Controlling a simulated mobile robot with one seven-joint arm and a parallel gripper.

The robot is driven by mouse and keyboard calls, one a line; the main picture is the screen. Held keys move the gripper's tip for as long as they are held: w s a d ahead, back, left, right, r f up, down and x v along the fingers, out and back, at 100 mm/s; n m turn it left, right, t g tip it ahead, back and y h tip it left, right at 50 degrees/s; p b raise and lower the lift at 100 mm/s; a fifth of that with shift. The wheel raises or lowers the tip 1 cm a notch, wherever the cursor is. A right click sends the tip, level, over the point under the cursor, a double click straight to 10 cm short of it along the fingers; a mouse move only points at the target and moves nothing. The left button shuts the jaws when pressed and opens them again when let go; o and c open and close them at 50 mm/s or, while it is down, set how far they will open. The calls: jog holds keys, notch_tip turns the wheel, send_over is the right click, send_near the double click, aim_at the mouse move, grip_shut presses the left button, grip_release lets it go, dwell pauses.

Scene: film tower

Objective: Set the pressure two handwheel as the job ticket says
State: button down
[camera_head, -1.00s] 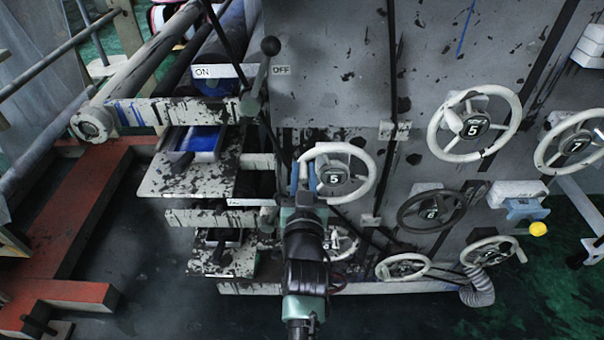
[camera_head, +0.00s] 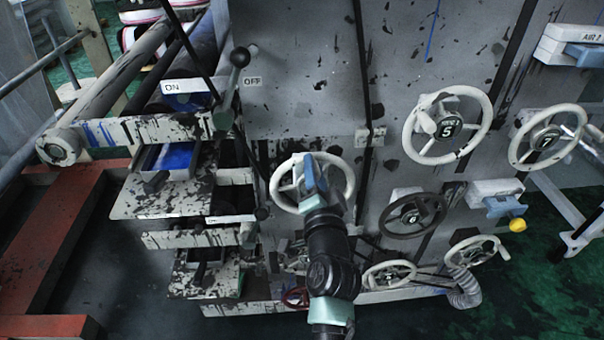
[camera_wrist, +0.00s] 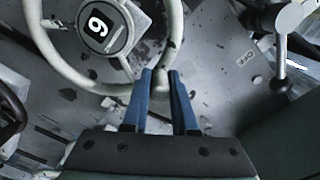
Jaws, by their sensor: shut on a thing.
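A white handwheel (camera_head: 275,182) is on the grey machine side, mid-picture in the head view. My gripper (camera_head: 312,167) is in front of it and hides its hub there. In the wrist view, my gripper's blue fingers (camera_wrist: 161,76) are shut on the wheel's white rim (camera_wrist: 62,66), one on each side. That view is turned about upside down. The hub dial (camera_wrist: 103,27) shows a figure like 9, which is 6 the right way up. The wheel's name cannot be read. No job ticket can be made out.
To the right are a white handwheel showing 5 (camera_head: 448,130), another showing 7 (camera_head: 545,140) and a dark one showing 6 (camera_head: 413,216). A ball-ended ON/OFF lever (camera_head: 240,57) stands close on the left. Lower handwheels (camera_head: 389,274) sit below.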

aim_at(349, 172)
jog(key=d+m, duration=0.2)
jog(key=m, duration=0.1)
jog(key=shift+d+f+b, duration=0.15)
jog(key=shift+d+b, duration=0.1)
jog(key=shift+b, duration=0.05)
jog(key=d+m, duration=0.2)
jog(key=shift+f+m, duration=0.35)
jog(key=shift+m, duration=0.05)
jog(key=d+f+m, duration=0.1)
jog(key=m, duration=0.1)
jog(key=d+m+b, duration=0.1)
jog(key=m, duration=0.1)
jog(key=shift+d+f, duration=0.25)
jog(key=shift+f, duration=0.15)
jog(key=shift+d+f+m+b, duration=0.45)
jog(key=shift+f+m, duration=0.3)
jog(key=shift+m, duration=0.55)
jog(key=shift+d+f, duration=0.1)
jog(key=c, duration=0.7)
grip_release()
